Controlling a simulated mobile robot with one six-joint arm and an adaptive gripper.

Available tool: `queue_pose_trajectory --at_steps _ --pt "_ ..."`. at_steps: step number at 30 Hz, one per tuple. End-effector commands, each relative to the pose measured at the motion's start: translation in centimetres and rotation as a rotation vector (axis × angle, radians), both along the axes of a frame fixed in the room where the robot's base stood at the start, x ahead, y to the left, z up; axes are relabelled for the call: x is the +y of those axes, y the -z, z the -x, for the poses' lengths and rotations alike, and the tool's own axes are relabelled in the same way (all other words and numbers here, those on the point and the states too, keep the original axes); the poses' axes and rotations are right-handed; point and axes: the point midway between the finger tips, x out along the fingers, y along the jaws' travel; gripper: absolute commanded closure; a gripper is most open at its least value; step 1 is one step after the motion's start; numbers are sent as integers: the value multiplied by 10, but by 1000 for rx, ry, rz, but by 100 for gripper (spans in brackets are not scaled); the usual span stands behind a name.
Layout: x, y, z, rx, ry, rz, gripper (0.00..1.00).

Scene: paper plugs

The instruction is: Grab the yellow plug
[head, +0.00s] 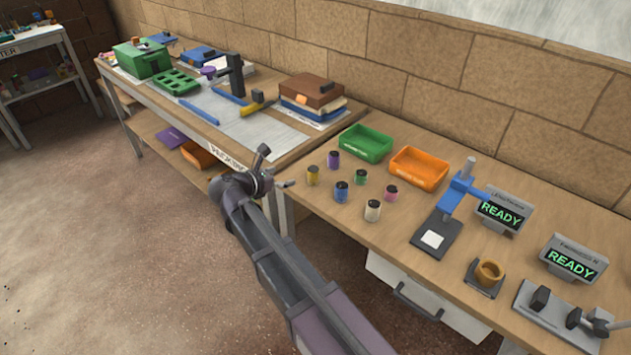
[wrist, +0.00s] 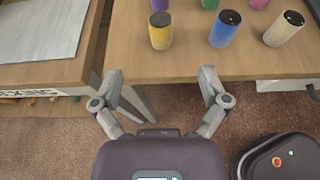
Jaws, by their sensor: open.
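The yellow plug (head: 313,176) is a small upright cylinder with a dark top, on the right-hand table at the left end of the group of plugs. In the wrist view the yellow plug (wrist: 160,31) stands ahead of the fingers, a little left of the middle between them. My gripper (head: 270,168) is at the table's front left edge in the head view. In the wrist view my gripper (wrist: 163,78) is open and empty, with its fingers spread wide, short of the plug and not touching it.
Other plugs stand close by: blue (head: 341,192), purple (head: 333,159), green (head: 361,177), pink (head: 391,193) and white (head: 373,211). Behind them are a green tray (head: 366,143) and an orange tray (head: 418,168). The packing table (head: 232,150) adjoins on the left.

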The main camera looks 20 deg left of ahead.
Motion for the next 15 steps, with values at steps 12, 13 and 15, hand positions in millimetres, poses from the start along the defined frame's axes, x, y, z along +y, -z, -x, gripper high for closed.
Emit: queue_pose_trajectory --at_steps 12,13,15 --pt "0 1 -1 0 -1 1 6" --pt "0 2 -3 0 0 1 6" --pt "-2 4 -6 0 0 1 6"
